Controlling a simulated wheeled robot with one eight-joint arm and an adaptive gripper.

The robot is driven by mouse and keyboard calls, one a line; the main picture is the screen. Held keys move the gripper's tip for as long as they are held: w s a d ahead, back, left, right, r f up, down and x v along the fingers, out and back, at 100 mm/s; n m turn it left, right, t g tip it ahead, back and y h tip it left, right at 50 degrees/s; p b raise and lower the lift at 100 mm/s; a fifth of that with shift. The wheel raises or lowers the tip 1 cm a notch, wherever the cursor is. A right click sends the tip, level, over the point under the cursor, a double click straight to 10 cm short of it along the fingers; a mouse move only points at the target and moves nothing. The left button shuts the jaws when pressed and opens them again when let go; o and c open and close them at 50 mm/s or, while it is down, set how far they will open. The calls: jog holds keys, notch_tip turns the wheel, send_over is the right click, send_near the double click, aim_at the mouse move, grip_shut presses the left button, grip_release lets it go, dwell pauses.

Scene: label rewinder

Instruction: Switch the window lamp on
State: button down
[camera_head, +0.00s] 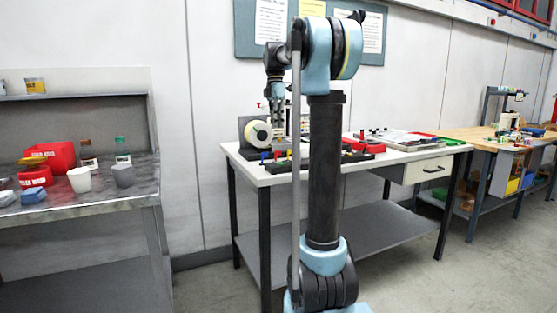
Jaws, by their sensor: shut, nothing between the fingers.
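My gripper (277,124) hangs fingers down above the left part of the white-topped table (410,156), and its jaws look shut and empty. Close by it in the picture is the label rewinder, with a pale label roll (258,133) on a dark stand. The gripper partly covers the machine's right side, and I cannot tell whether it touches it. Small red, blue and yellow parts (279,154) show at the machine's front. I cannot make out the window lamp or its switch at this size, nor whether any lamp is lit.
My arm column hides the table's middle. A red tray (363,146), papers (398,138) and a green item lie to the right. A metal bench at left holds red bins (52,154), bottles and cups (79,179). A wooden workbench (490,137) stands far right. Floor shows between benches.

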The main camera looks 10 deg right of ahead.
aim_at(281, 164)
jog(key=f, duration=0.4)
jog(key=s+f, duration=0.1)
jog(key=f, duration=0.9)
jog(key=shift+s+d, duration=0.2)
jog(key=shift+s, duration=0.15)
